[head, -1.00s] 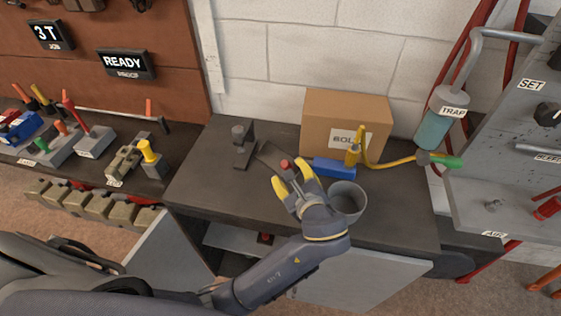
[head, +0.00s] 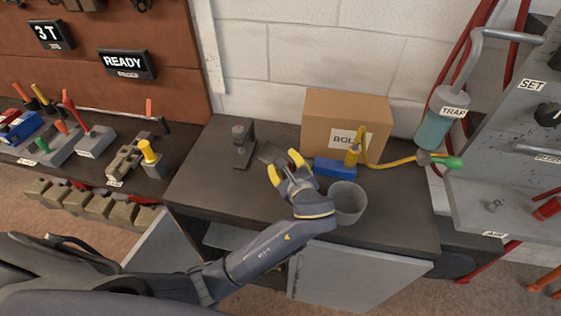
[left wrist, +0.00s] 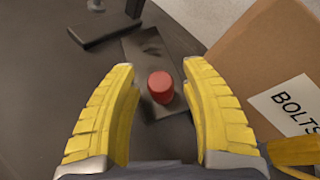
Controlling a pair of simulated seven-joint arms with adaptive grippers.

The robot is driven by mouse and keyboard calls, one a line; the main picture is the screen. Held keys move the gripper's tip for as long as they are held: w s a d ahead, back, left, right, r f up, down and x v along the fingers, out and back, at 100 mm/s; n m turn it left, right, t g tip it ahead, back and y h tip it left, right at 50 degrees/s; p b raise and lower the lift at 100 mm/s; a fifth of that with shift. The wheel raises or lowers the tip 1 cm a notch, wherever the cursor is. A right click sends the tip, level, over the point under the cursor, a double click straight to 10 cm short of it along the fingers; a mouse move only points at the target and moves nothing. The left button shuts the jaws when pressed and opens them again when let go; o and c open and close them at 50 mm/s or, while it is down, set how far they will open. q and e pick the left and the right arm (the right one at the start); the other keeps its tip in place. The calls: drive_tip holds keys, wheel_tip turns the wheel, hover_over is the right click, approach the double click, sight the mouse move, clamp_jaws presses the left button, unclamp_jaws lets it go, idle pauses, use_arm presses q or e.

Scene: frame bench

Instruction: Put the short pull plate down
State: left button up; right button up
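The short pull plate (head: 268,151) is a dark grey strip that appears to lie flat on the dark bench top. It also shows in the left wrist view (left wrist: 138,45), with a red knob (left wrist: 160,87) standing up near its closer end. In the head view my gripper hides the knob and much of the plate. My left gripper (head: 287,167) is open over the knob end. In the left wrist view its yellow fingers (left wrist: 162,95) stand on either side of the knob, with clear gaps. My right gripper is not in view.
A dark stand (head: 243,148) is left of the plate. A cardboard BOLTS box (head: 345,112) stands behind, with a blue block (head: 334,168) and yellow tool (head: 352,154) before it. A grey cup (head: 348,200) is close right of my gripper. The bench's left front is clear.

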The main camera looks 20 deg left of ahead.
use_arm(q)
clamp_jaws()
drive_tip(key=shift+r, duration=0.15)
idle(0.4)
drive_tip(key=shift+s+r, duration=0.2)
drive_tip(key=shift+r, duration=0.35)
wheel_tip(320, 180, up, 6)
drive_tip(key=shift+f, duration=0.1)
drive_tip(key=s+d, duration=0.2)
drive_tip(key=s, duration=1.7)
drive_tip(key=w+a+r+m+t+h, duration=0.1)
drive_tip(key=w+a+m+h, duration=0.2)
drive_tip(key=w, duration=0.7)
drive_tip(key=w+a+r+m+t+h, duration=0.1)
drive_tip(key=w+a+m+h, duration=0.2)
drive_tip(key=w, duration=0.6)
drive_tip(key=shift+w+a+r+m+t+h, duration=0.3)
drive_tip(key=shift+w+r+m+h, duration=0.15)
drive_tip(key=shift+h, duration=0.45)
